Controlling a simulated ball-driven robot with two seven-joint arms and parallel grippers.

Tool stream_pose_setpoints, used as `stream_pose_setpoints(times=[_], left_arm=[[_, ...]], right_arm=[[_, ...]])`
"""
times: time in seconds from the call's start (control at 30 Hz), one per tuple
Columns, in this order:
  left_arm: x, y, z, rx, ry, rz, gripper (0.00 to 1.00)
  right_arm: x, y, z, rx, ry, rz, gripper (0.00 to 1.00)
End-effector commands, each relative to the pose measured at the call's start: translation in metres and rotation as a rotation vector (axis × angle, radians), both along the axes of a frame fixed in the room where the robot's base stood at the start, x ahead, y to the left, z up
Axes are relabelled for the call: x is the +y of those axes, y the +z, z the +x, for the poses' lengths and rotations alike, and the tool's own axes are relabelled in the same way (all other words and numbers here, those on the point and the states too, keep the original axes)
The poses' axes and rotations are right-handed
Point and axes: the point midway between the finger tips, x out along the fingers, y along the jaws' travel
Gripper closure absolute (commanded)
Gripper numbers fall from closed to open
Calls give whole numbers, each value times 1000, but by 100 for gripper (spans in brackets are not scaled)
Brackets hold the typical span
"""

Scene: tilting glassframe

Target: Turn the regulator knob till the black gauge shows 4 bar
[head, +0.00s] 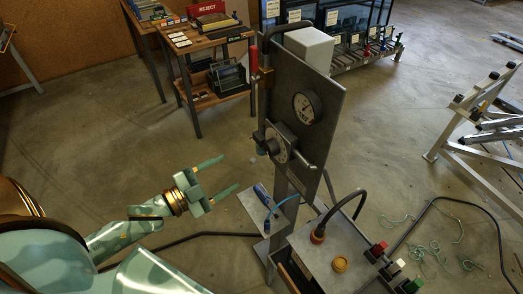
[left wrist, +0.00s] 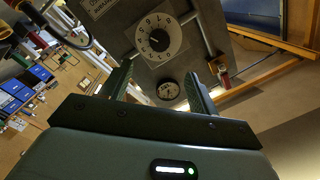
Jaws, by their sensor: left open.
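The regulator knob (head: 274,146) sits on the lower part of an upright grey panel, with a pale scale ring behind it. In the left wrist view the dark knob (left wrist: 159,40) is centred in its white numbered ring. The black gauge (head: 307,108) has a dark rim and is mounted above and right of the knob. In the left wrist view the gauge (left wrist: 168,88) appears between the fingers; its reading is too small to tell. My left gripper (head: 229,174) is open and empty, left of the knob and apart from it. My right gripper is not in view.
A red-handled part (head: 253,65) is on the panel's left edge, and a rod (head: 305,162) sticks out near the knob. Below is a grey box top (head: 325,262) with a cable and coloured buttons. A wooden shelf cart (head: 207,100) stands behind. Open floor lies left of the panel.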

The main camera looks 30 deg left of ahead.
Motion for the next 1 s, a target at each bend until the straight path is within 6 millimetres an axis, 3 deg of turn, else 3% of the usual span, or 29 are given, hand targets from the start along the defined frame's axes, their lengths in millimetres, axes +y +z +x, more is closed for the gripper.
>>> stream_pose_setpoints(times=[0.3,0.5,0.93,1.0], left_arm=[[-34,1,75,-2,2,-1,39],[-48,0,104,1,4,-1,39],[-53,-1,114,3,3,0,39],[-53,-1,114,3,3,0,59]], right_arm=[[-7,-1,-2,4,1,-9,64],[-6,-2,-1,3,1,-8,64],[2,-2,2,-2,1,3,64],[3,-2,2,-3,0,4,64]])
